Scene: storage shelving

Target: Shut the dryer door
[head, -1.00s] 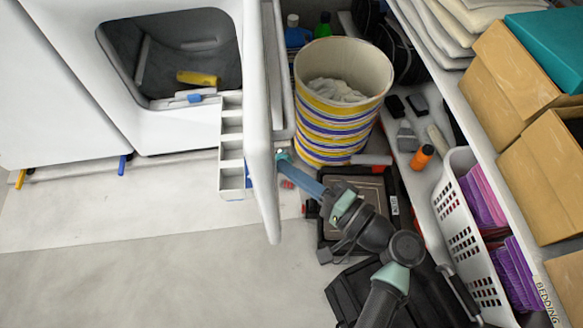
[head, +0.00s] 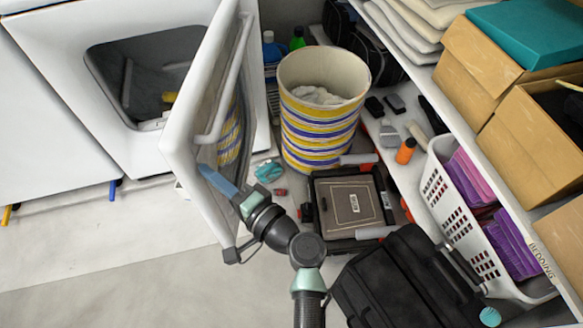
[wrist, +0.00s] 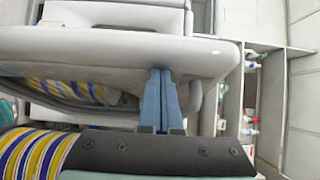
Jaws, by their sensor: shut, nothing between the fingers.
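The dryer opening (head: 140,75) shows dark to the left of the door. The exact contact point is hard to tell.
A striped bin (head: 320,110) with cloth inside stands right of the door. A flat dark case (head: 352,203) and a small teal item (head: 268,171) lie on the floor. The floor at lower left is clear.

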